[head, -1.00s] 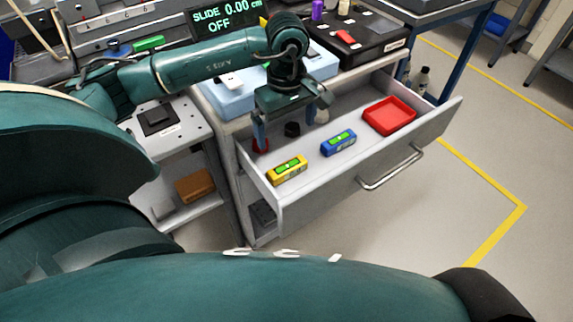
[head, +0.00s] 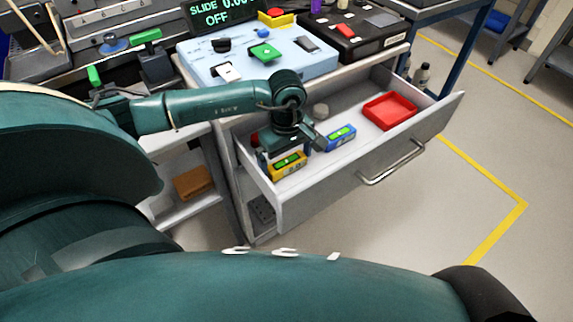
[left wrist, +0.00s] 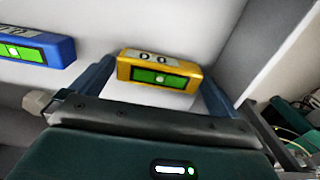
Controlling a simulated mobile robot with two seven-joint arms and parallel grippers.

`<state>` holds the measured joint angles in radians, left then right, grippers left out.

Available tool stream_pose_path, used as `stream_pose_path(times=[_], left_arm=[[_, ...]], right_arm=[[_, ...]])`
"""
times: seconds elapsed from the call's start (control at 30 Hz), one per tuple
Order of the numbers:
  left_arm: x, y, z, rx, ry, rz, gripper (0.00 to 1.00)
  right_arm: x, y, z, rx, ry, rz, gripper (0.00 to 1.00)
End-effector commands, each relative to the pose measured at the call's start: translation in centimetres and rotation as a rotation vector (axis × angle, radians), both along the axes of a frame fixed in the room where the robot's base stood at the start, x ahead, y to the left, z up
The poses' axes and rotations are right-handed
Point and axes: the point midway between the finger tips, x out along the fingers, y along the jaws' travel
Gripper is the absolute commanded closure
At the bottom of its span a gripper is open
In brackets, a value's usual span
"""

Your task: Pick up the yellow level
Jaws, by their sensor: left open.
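The yellow level (head: 288,172) lies in the open drawer, near its front left end. It has a green window, and its upper part is partly hidden behind my left gripper (head: 285,153) in the head view. My left gripper is open and low over the level. In the left wrist view the yellow level (left wrist: 158,72) lies between the two spread fingers (left wrist: 157,76), with a small gap at each side. I cannot tell how far the fingertips reach down beside it. My right gripper is not in view.
A blue level (head: 341,138) lies to the right in the same drawer, also in the left wrist view (left wrist: 35,47). A red tray (head: 389,111) is farther right. The drawer's front wall (head: 345,163) stands close. A light blue panel (head: 205,65) is above and behind.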

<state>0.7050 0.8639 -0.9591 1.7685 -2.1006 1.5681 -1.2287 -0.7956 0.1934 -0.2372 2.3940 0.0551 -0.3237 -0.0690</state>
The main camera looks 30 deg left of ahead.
Motion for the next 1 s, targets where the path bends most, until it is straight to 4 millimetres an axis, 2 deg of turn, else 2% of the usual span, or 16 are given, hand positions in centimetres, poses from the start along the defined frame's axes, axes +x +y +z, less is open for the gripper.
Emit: stream_pose_path(times=[0.1, 0.53, 0.8, 0.87, 1.0], left_arm=[[0.0, 0.0, 0.1, 0.000, 0.000, 0.000, 0.01], [0.0, 0.0, 0.1, 0.000, 0.000, 0.001, 0.36], [0.1, 0.0, 0.6, -0.001, -0.002, 0.001, 0.36], [0.1, 0.0, 1.2, -0.001, -0.003, 0.000, 0.36], [0.1, 0.0, 3.9, 0.000, -0.005, 0.000, 0.36]], right_arm=[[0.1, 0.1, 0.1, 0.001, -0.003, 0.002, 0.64], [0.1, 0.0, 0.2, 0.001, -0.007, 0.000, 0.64], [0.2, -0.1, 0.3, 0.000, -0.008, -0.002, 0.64], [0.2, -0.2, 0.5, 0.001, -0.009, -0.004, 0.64], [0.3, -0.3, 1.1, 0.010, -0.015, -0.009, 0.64]])
